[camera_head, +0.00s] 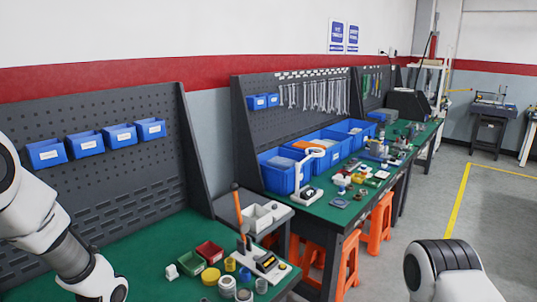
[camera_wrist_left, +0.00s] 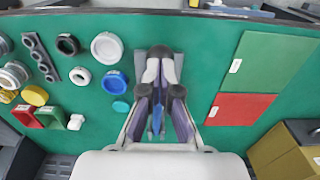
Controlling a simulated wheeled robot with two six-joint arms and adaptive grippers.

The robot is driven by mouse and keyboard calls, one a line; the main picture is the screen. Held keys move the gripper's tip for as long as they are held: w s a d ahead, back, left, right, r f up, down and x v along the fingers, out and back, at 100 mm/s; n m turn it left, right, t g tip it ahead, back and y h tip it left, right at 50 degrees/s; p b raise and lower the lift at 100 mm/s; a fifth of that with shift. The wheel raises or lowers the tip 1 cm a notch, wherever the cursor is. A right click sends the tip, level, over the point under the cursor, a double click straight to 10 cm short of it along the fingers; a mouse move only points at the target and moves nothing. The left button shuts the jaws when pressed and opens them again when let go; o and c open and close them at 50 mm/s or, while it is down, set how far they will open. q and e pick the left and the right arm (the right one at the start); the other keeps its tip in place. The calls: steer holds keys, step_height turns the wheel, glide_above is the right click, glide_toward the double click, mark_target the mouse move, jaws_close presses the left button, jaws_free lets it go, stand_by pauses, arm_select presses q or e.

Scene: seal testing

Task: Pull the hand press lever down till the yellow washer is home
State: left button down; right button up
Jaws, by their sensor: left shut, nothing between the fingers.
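A small press-like device (camera_head: 267,262) with a pale base and dark upright stands on the near green bench, at the lower centre of the head view. A yellow disc (camera_wrist_left: 35,95) shows at left in the left wrist view. My right gripper is out of view.
Red (camera_head: 209,252) and green (camera_head: 193,263) bins sit left of the press. White (camera_wrist_left: 106,48) and black (camera_wrist_left: 68,45) rings lie beside my left gripper; a green mat (camera_wrist_left: 268,62) and red mat (camera_wrist_left: 240,109) lie opposite. A pegboard (camera_head: 110,150) stands behind the bench.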

arm_select(q)
steer(key=shift+f, duration=0.15)
stand_by(0.4)
steer(key=shift+s+d+f+b, duration=0.15)
steer(key=shift+f+b, duration=0.65)
steer(key=shift+f, duration=0.25)
steer(key=shift+s+d+f+b, duration=0.1)
steer(key=shift+d+f+b, duration=0.05)
steer(key=shift+f+b, duration=0.85)
step_height(320, 180, up, 9)
steer(key=p, duration=0.7)
steer(key=shift+r+p, duration=0.2)
steer(key=shift+p, duration=0.1)
steer(key=shift+f, duration=0.1)
steer(key=shift+f, duration=0.1)
